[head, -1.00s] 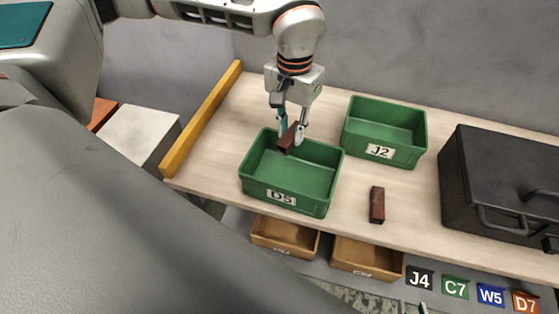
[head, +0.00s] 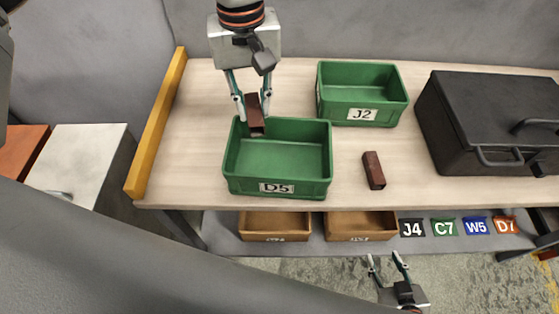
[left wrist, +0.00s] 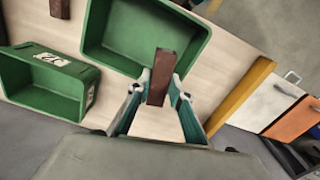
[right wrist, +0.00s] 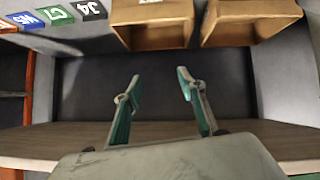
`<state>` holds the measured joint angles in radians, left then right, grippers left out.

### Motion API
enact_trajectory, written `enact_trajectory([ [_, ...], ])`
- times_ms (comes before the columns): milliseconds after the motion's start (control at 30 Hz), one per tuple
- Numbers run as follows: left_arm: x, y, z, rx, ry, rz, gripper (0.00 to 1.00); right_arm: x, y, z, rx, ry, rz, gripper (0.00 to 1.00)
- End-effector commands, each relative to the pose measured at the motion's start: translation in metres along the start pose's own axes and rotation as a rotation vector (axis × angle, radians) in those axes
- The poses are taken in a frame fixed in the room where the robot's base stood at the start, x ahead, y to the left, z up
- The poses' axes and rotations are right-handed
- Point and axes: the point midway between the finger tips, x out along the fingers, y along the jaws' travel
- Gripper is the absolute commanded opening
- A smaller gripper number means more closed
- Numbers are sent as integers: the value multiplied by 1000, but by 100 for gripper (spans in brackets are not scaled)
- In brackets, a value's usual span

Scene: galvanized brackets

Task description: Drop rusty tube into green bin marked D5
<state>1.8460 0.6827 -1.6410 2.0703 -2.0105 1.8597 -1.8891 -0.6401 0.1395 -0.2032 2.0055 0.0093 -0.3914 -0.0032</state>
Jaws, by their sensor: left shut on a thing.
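The rusty tube (head: 255,113) is a brown square tube. My left gripper (head: 252,104) is shut on it and holds it at the back left rim of the green bin marked D5 (head: 277,187). In the left wrist view the tube (left wrist: 161,76) stands between the fingertips, its end pointing toward the open D5 bin (left wrist: 195,25). I cannot tell whether it touches the rim. The bin looks empty. My right gripper (head: 388,262) is open and empty, low in front of the table; it also shows in the right wrist view (right wrist: 158,85).
A second brown tube (head: 374,170) lies right of D5. A green bin marked J2 (head: 362,114) stands behind it, and a black case (head: 490,125) is at right. A yellow rail (head: 157,125) edges the table's left. Brown bins (head: 275,227) and label cards (head: 445,227) sit below.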

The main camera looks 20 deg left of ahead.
Motion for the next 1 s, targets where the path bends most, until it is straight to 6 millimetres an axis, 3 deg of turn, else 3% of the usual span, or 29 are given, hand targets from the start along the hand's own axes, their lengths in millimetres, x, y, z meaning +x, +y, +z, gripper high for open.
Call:
enact_trajectory([
  [33, 7, 8, 9, -58, -8, -4, 0, 6, 0, 12, -4, -8, 3, 40],
  [200, -1, 22, 32, -243, -10, -13, 0, 14, 8, 14, -20, -1, 18, 40],
  [467, -6, 27, 44, -342, -7, -17, 0, 16, 8, 17, -29, -6, 18, 40],
  [833, 30, 26, 44, -341, -13, -21, 0, 19, 0, 37, -27, -29, 6, 40],
  [1000, 47, 26, 44, -340, -11, -20, 0, 22, -1, 29, -27, -10, 4, 40],
])
